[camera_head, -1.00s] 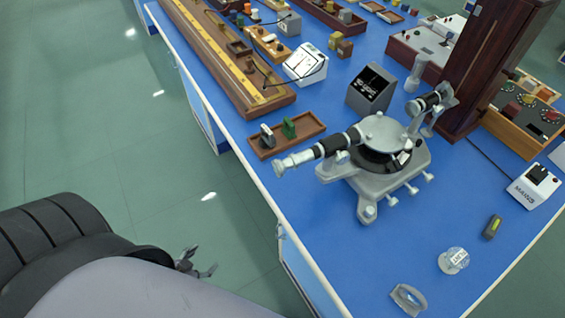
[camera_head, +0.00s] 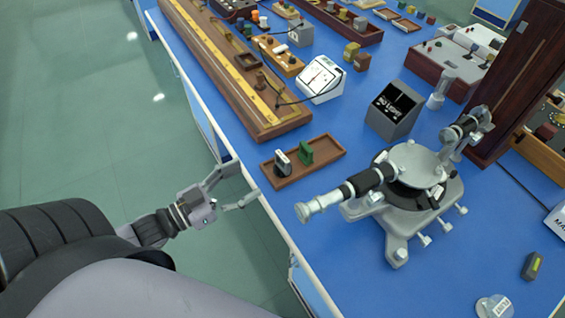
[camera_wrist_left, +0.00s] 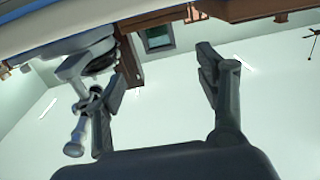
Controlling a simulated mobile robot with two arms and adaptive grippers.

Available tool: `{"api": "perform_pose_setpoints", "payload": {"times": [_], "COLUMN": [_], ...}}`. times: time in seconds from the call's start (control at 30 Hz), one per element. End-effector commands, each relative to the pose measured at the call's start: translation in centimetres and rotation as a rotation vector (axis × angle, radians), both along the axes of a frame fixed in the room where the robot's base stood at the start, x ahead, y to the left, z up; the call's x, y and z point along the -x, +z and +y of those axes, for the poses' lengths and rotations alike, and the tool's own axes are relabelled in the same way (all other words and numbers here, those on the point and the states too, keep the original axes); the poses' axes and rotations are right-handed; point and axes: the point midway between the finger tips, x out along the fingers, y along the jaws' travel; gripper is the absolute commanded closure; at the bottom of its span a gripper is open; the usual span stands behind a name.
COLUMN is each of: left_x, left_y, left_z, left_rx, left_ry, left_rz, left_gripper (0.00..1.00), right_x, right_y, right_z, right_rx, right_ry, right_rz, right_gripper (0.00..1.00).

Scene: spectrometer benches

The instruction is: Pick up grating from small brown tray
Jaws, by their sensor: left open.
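The small brown tray (camera_head: 327,151) lies near the left edge of the blue bench. A grey-and-black upright piece (camera_head: 282,162) and a green upright piece (camera_head: 305,152) stand in it. I cannot tell for certain which is the grating. My left gripper (camera_head: 246,186) is open and empty, just left of the bench edge and apart from the tray. In the left wrist view its two fingers (camera_wrist_left: 160,75) are spread with nothing between them. The tray pieces cannot be made out in the wrist view. My right gripper is not in view.
A grey spectrometer (camera_head: 415,165) stands right of the tray, its telescope tube (camera_head: 340,193) reaching toward the bench edge. A long wooden optical bench (camera_head: 235,85) lies behind the tray. A dark box (camera_head: 394,110) and a white meter (camera_head: 320,80) stand farther back.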

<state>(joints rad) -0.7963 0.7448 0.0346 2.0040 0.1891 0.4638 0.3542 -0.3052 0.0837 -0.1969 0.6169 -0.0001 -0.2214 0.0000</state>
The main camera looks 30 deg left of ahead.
Motion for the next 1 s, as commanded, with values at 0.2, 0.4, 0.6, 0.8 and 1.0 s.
{"api": "perform_pose_setpoints", "payload": {"times": [0.2, 0.4, 0.6, 0.8, 1.0], "left_x": [-3.5, -5.4, -6.3, -8.7, -10.2], "left_y": [0.1, 0.0, 0.1, 0.7, 0.4], "left_z": [-1.7, -2.6, -3.1, -4.3, -5.1], "left_rx": [0.0, -0.001, 0.0, -0.001, 0.0], "left_ry": [0.001, 0.002, 0.002, 0.001, 0.002], "left_rz": [-0.003, 0.0, 0.001, -0.003, 0.001], "left_gripper": [0.35, 0.35, 0.35, 0.35, 0.35], "right_x": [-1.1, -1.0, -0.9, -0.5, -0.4], "right_y": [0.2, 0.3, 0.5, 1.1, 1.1], "right_z": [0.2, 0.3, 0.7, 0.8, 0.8], "right_rx": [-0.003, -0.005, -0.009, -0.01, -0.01], "right_ry": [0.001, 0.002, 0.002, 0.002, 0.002], "right_rz": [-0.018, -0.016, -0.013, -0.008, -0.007], "right_gripper": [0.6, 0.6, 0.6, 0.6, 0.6]}}
